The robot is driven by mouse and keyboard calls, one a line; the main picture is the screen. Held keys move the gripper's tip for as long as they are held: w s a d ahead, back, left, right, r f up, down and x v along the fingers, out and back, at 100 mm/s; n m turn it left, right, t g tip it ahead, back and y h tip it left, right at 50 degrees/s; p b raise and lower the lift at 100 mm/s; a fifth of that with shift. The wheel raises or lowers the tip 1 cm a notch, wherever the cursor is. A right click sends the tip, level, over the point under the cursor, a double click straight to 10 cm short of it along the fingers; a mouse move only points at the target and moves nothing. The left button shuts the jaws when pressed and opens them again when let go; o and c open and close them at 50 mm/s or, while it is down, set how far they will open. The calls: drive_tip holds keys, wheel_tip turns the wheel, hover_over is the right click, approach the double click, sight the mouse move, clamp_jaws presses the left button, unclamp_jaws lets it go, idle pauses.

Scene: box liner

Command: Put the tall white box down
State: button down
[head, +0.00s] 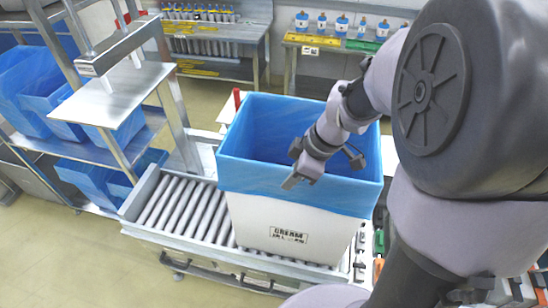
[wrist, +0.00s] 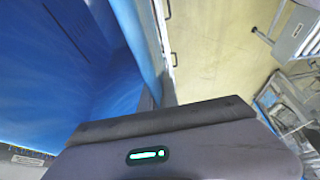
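My gripper (head: 302,172) is at the near wall of the box, overlapping the folded liner in the head view. I cannot tell whether its fingers touch or grip the wall. In the wrist view, the blue liner (wrist: 60,60) fills the left side, and the dark gripper body (wrist: 160,135) hides the fingertips.
The roller conveyor (head: 185,208) has bare rollers left of the box. A metal rack with blue bins (head: 85,180) stands at the left. Benches with bottles (head: 340,25) are at the back. Coloured items (head: 378,245) lie close by the box's right side.

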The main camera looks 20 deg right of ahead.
drive_tip(key=shift+f, duration=1.65)
drive_tip(key=shift+b, duration=0.3)
drive_tip(key=c, duration=1.6)
unclamp_jaws()
